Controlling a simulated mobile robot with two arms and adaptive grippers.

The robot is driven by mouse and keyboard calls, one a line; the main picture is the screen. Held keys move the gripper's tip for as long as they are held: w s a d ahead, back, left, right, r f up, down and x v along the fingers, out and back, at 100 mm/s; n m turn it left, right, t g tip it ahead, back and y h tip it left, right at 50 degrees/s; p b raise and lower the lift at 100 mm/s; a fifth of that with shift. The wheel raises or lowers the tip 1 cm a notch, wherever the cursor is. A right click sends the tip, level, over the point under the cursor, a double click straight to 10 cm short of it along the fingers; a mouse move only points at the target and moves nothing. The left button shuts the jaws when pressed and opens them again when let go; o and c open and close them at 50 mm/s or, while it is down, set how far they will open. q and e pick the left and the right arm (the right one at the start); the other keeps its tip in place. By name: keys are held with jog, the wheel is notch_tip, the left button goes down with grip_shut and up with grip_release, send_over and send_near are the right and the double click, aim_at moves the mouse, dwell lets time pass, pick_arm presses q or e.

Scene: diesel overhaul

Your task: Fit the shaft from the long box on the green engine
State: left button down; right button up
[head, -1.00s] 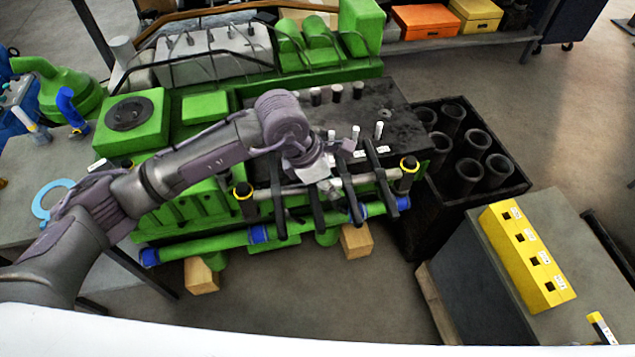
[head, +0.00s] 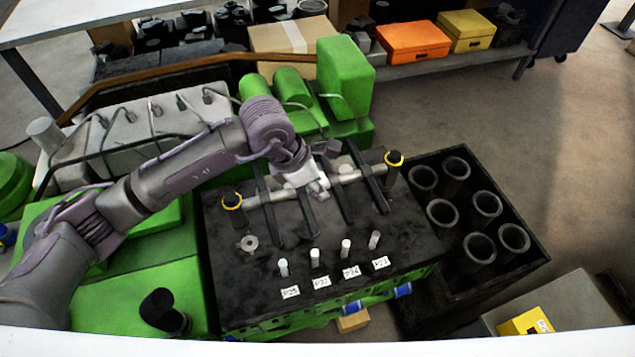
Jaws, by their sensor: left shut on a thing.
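My left gripper (head: 312,187) is shut around the middle of a grey shaft (head: 264,197). I cannot tell whether the posts touch the top. Several white-topped pins (head: 314,257) stand toward the near edge, behind white labels. I cannot make out the long box with certainty. My right gripper is not in view.
A black crate of upright cylinders (head: 466,216) stands right of the engine. A grey surface with a yellow block (head: 524,323) is at bottom right. Behind, a shelf holds an orange box (head: 413,41) and a yellow box (head: 468,30). Open floor lies at right.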

pick_arm(q)
jog(key=shift+w+r, duration=0.1)
jog(key=shift+s+f+b, duration=0.25)
jog(key=shift+f+b, duration=0.25)
jog(key=shift+f, duration=0.2)
notch_tip(320, 180, down, 5)
jog(key=b, duration=0.3)
jog(key=shift+w+r, duration=0.1)
jog(key=shift+d+f+b, duration=0.1)
jog(key=shift+f+b, duration=0.15)
jog(key=shift+b, duration=0.05)
jog(key=shift+b, duration=0.45)
jog(key=shift+f+b, duration=0.85)
jog(key=shift+b, duration=0.1)
dwell(0.6)
dwell(0.7)
